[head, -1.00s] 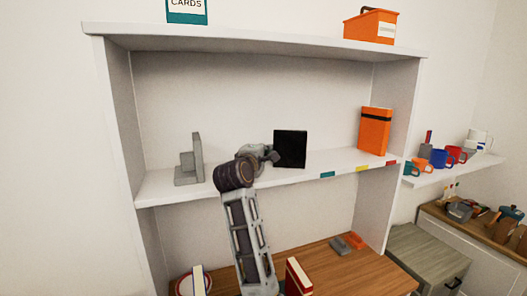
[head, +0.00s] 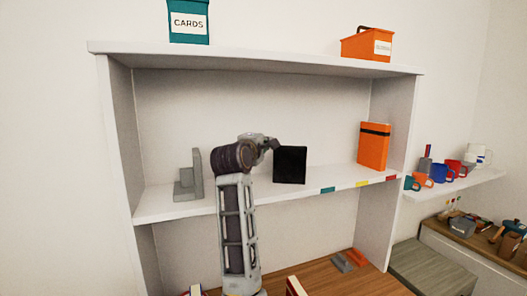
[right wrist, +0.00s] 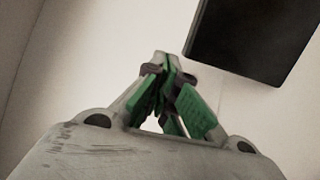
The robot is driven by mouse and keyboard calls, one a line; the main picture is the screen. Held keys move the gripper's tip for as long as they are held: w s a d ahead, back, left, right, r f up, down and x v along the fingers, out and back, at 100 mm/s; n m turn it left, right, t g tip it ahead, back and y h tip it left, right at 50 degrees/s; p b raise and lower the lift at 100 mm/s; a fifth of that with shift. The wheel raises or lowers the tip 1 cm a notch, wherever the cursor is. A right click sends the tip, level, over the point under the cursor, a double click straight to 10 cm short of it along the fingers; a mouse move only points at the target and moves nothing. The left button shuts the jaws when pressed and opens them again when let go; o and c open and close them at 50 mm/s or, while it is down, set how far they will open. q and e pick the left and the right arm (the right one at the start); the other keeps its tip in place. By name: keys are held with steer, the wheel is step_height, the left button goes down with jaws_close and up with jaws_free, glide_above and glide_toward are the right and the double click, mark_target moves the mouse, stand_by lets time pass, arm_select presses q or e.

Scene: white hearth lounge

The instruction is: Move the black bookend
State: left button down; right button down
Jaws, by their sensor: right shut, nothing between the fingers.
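The black bookend (head: 290,165) stands upright on the white middle shelf (head: 240,199), right of centre. In the right wrist view the bookend (right wrist: 252,38) fills the upper right as a dark panel. My right gripper (head: 275,145) is at the bookend's upper left edge in the head view. In the right wrist view my right gripper (right wrist: 166,72) has its green-padded fingers together at the tips, with nothing between them. A gap shows there between fingertips and bookend; I cannot tell the depth. My left gripper is not seen.
A grey bookend (head: 188,180) stands at the shelf's left. An orange binder (head: 373,147) stands at its right. Teal, yellow and red tabs mark the front edge. A teal cards box (head: 188,22) and an orange box (head: 367,45) sit on top.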

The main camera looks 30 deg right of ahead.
steer(key=shift+r, duration=1)
